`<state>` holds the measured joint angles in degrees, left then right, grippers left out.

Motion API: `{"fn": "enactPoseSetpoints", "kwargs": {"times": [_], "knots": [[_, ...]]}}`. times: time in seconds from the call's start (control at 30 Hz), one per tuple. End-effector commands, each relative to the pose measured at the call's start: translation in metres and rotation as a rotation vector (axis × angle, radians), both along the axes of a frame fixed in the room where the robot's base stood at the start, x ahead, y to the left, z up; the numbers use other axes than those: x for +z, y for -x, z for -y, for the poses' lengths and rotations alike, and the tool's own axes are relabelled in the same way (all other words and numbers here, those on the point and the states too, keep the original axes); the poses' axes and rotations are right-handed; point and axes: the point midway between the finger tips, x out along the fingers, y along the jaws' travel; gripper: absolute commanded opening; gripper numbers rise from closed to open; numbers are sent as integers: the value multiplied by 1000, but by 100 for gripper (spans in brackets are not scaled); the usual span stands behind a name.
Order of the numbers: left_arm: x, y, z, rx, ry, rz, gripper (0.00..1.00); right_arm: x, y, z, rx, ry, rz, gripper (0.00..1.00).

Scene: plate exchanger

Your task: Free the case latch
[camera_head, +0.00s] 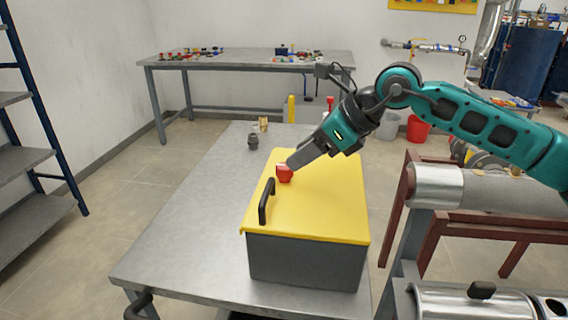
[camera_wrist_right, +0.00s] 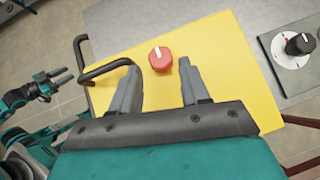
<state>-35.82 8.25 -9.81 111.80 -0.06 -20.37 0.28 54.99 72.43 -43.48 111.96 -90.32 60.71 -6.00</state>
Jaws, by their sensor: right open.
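The case (camera_head: 305,262) has a dark grey body and a yellow lid (camera_head: 325,215); it stands on a metal table. A red knob (camera_head: 285,173), apparently the latch, sits on the lid near the black handle (camera_head: 266,201). In the wrist view the red knob (camera_wrist_right: 160,59) has a white mark on top. My right gripper (camera_head: 290,162) is open over the lid, close to the knob. In the wrist view the knob lies between and just beyond its fingertips (camera_wrist_right: 158,70); contact cannot be told. My left gripper (camera_wrist_right: 50,82) shows small at the left of the wrist view.
The table is clear left of the case. A pipe (camera_head: 490,190) on red supports stands at right. A workbench (camera_head: 240,62) is behind.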

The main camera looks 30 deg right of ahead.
Motion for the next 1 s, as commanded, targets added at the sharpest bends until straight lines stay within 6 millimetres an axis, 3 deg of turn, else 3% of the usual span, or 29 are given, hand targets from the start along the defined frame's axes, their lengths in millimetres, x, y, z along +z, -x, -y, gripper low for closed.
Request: {"fn": "enactPoseSetpoints", "kwargs": {"times": [0.3,0.7,1.0], "knots": [[3,-1,-1,1,-2,5,43,-34,-27,-23,0,-3,-1,46],[4,-3,-3,4,-4,12,43,-40,-31,-26,0,-1,1,46],[5,-4,-3,4,-4,13,43,-40,-30,-26,1,-1,0,18]]}}
